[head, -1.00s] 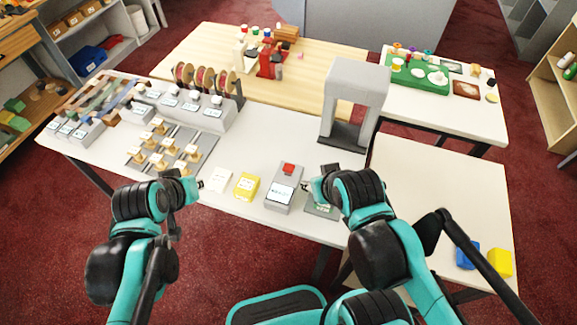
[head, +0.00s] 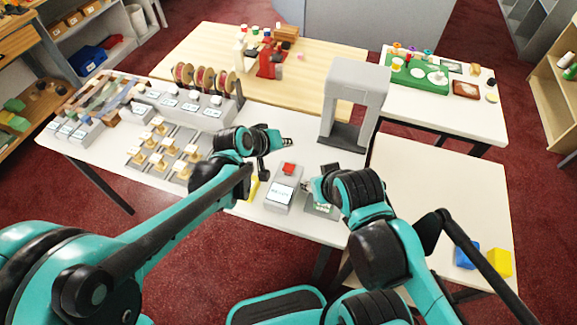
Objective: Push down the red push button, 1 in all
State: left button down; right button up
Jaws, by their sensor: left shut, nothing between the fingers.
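My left gripper (head: 288,142) is shut and empty. In the picture it is just above and behind the red button, apart from it. My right gripper (head: 308,186) is just right of the grey box, with its fingers mostly hidden by the arm, so I cannot tell whether it is open.
A yellow block (head: 253,189) is partly hidden behind my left arm, left of the grey box. A grey arch (head: 352,97) stands at the back right of the counter. Several switches (head: 160,147) on grey plates lie to the left.

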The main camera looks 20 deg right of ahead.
aim_at(290, 164)
pick_arm(q)
jog(key=shift+d, duration=0.1)
dwell(0.3)
notch_tip(290, 164, down, 9)
jog(key=b, duration=0.7)
dwell(1.2)
jog(key=shift+f+b, duration=0.3)
jog(key=shift+b, duration=0.15)
jog(key=shift+f+b, duration=0.65)
jog(key=shift+f, duration=0.15)
dwell(0.7)
jog(key=shift+r, duration=0.1)
jog(key=shift+r+p, duration=1)
jog(key=shift+r, duration=0.1)
jog(key=shift+r, duration=0.15)
